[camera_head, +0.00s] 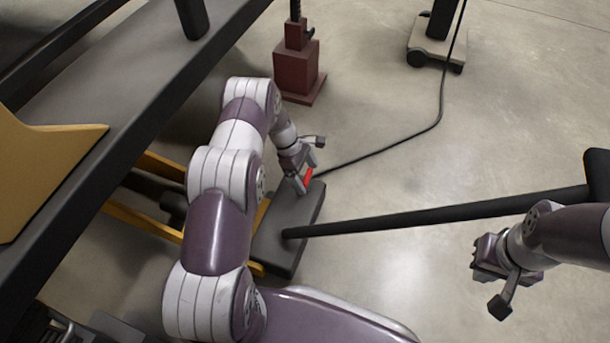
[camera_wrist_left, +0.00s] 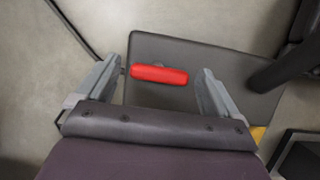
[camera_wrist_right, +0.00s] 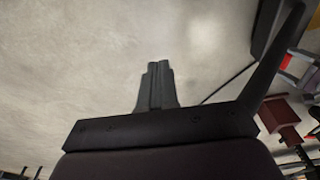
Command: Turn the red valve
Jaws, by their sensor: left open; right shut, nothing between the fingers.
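The red valve (camera_head: 308,176) is a small red bar handle at the far end of a dark grey block (camera_head: 285,240) on the floor. In the left wrist view the red valve (camera_wrist_left: 159,74) lies crosswise between the fingers of my left gripper (camera_wrist_left: 160,88), with a gap at its right end and its left end close to the left finger. My left gripper (camera_head: 303,177) is open in the head view and partly hides the valve. My right gripper (camera_head: 487,262) is at the right, away from the valve. Its fingers (camera_wrist_right: 157,85) are shut and empty in the right wrist view.
A black pole (camera_head: 430,216) slopes from the grey block toward the right. A black cable (camera_head: 400,138) runs across the floor. A dark red stand (camera_head: 299,75) and a wheeled base (camera_head: 437,45) are farther back. A dark bench-like frame (camera_head: 120,90) fills the left. Open concrete floor lies at middle right.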

